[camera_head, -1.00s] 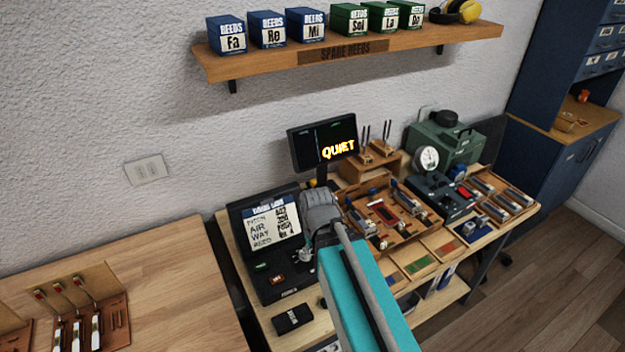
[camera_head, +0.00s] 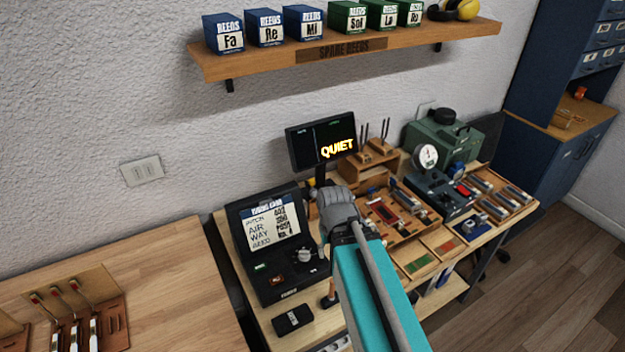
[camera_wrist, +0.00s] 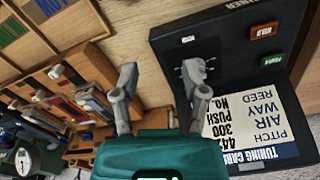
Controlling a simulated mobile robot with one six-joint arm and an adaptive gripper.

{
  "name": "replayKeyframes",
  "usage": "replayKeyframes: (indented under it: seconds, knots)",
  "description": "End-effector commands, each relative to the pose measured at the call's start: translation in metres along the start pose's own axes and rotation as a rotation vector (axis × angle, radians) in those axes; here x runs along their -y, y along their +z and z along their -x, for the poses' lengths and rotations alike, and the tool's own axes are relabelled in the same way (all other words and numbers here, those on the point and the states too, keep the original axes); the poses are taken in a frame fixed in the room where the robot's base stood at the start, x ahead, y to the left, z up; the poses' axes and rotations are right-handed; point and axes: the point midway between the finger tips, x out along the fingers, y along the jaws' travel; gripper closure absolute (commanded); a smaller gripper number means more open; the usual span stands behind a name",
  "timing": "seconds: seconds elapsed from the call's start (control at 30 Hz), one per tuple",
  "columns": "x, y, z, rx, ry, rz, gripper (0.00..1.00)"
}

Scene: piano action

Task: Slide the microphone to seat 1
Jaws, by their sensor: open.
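A small grey piece (camera_head: 304,255) stands on the right part of the black tuner (camera_head: 268,290) in the head view; it looks like the microphone, but it is too small to be sure. In the wrist view the tuner's dark panel (camera_wrist: 225,55) carries fine marks, and my right finger covers part of them; I cannot make out the microphone or the seat numbers there. My gripper (camera_wrist: 160,68) is open, with bare wood between its fingertips. In the head view my wrist hides the fingers, just right of the tuner.
The tuner's raised lid shows a tuning card (camera_head: 270,228). A black block (camera_head: 292,319) and a small wooden-handled tool (camera_head: 328,300) lie in front. A display reading QUIET (camera_head: 322,142) stands behind. Wooden trays (camera_head: 385,215) fill the bench to the right.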

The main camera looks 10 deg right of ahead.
Motion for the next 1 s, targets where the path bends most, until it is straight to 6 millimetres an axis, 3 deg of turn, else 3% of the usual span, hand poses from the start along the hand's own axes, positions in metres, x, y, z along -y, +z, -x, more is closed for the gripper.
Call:
replayKeyframes:
  seconds: [0.07, 0.1, 0.13, 0.27, 0.47, 0.67, 1.0]
  knots:
    - [0.000, 0.000, 0.000, 0.000, 0.000, 0.000, 0.41]
    - [0.000, 0.000, 0.000, 0.000, 0.000, 0.000, 0.34]
    - [0.000, -0.001, 0.000, 0.000, 0.000, -0.001, 0.32]
    - [0.000, -0.007, 0.004, 0.000, 0.000, -0.008, 0.32]
    - [0.000, -0.038, 0.022, 0.000, 0.000, -0.050, 0.32]
    - [-0.004, -0.095, 0.053, 0.000, 0.000, -0.141, 0.32]
    - [-0.003, -0.209, 0.113, 0.000, -0.001, -0.321, 0.32]
